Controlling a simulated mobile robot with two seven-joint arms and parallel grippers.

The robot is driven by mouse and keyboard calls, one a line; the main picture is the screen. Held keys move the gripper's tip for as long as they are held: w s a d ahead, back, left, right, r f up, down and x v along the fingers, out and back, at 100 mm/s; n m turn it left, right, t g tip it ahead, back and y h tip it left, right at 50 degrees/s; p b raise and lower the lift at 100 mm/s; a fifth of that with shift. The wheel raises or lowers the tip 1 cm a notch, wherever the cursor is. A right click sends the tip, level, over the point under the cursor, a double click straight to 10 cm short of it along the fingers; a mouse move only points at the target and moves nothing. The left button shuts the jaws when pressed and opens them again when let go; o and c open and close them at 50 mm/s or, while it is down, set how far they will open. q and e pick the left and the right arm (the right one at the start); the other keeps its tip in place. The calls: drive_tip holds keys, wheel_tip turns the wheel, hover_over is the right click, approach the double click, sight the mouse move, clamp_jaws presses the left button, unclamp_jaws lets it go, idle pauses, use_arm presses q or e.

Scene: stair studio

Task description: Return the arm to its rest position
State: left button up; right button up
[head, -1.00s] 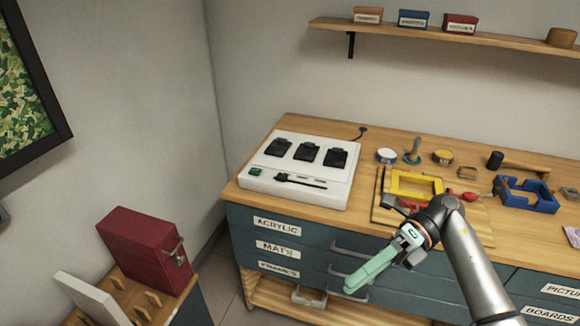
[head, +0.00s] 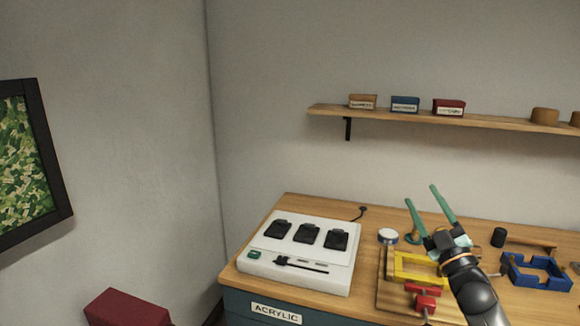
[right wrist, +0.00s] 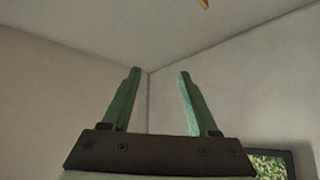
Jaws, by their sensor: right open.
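My right gripper (head: 431,206) has two green fingers. It is open and empty, raised in front of the workbench (head: 300,206) and pointing up in the head view. My right arm comes in from the bottom right and covers part of the bench. In the right wrist view the same fingers (right wrist: 158,75) stand apart with only walls and ceiling between and beyond them. My left gripper is not in view.
On the bench are a white device (head: 345,258) with black blocks, a yellow frame (head: 400,270), a red clamp (head: 425,300), a blue frame (head: 540,284) and a mallet (head: 499,237). A shelf (head: 430,119) runs above. A red box (head: 125,310) is at lower left.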

drive_tip(key=w+d+f+m+g+h, duration=0.3)
drive_tip(key=d+f+m+g+h, duration=0.35)
drive_tip(key=f+m, duration=0.4)
drive_tip(key=s+a+f+n+g, duration=0.1)
drive_tip(key=s+a+f, duration=0.25)
drive_tip(key=f, duration=0.45)
drive_tip(key=s+a+f+n+g, duration=0.1)
drive_tip(key=s+a+f, duration=0.2)
drive_tip(key=s+f, duration=0.35)
drive_tip(key=s+a+f+g+y, duration=0.1)
drive_tip(key=s+a+f, duration=0.3)
drive_tip(key=s, duration=0.6)
drive_tip(key=s+a+f+m+g+y, duration=0.1)
drive_tip(key=s+a+f, duration=0.3)
drive_tip(key=s+f, duration=0.4)
drive_tip(key=s+a+f+g+y, duration=0.1)
drive_tip(key=s+a+f+g, duration=0.2)
drive_tip(key=s+f, duration=0.4)
drive_tip(key=s+a, duration=0.1)
drive_tip(key=s, duration=0.5)
drive_tip(key=shift+a, duration=0.25)
drive_tip(key=shift+s+f+m+g+y, duration=0.1)
drive_tip(key=shift+m+g+y, duration=0.15)
